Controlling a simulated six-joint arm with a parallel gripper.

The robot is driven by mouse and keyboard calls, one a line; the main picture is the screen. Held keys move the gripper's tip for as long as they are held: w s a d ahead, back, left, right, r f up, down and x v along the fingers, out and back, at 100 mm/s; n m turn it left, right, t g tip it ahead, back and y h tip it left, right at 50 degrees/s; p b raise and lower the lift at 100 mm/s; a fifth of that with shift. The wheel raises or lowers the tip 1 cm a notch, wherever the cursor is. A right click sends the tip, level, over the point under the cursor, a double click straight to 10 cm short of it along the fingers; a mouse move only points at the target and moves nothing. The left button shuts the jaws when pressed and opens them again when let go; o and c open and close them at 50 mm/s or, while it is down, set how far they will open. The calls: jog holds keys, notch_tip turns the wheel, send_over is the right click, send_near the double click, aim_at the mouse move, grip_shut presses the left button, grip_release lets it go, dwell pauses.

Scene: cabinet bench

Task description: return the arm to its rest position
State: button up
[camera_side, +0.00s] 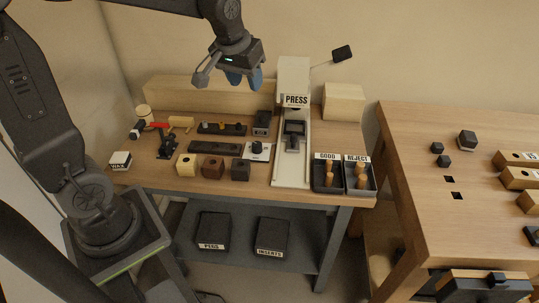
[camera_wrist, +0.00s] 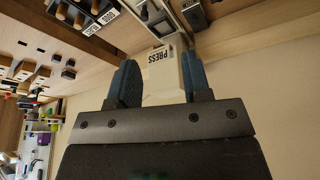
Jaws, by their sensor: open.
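My gripper (camera_side: 243,80) hangs in the air above the back of the bench, left of the press, in the side view. Its blue fingers point down and are apart with nothing between them. In the wrist view the gripper (camera_wrist: 157,85) shows both blue fingers spread, with the white press (camera_wrist: 163,72) beyond them. The press (camera_side: 293,75) stands upright on the bench in the side view. My gripper is clear of the bench top and does not touch anything that I can see.
The bench (camera_side: 135,178) carries tools and several small blocks. A tray marked GOOD (camera_side: 318,182) and one marked REJECT (camera_side: 371,187) hold wooden pegs. A pale wooden block (camera_side: 343,102) stands right of the press. A second table (camera_side: 415,150) is at the right.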

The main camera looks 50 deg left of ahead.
jog(key=s+d+m+t, duration=0.1)
jog(key=s+d, duration=0.3)
jog(key=s, duration=0.4)
jog(key=s+d+r+m+t+h, duration=0.1)
jog(key=s+d+m, duration=0.2)
jog(key=s, duration=0.6)
jog(key=shift+d+m, duration=0.3)
jog(key=shift+d, duration=0.05)
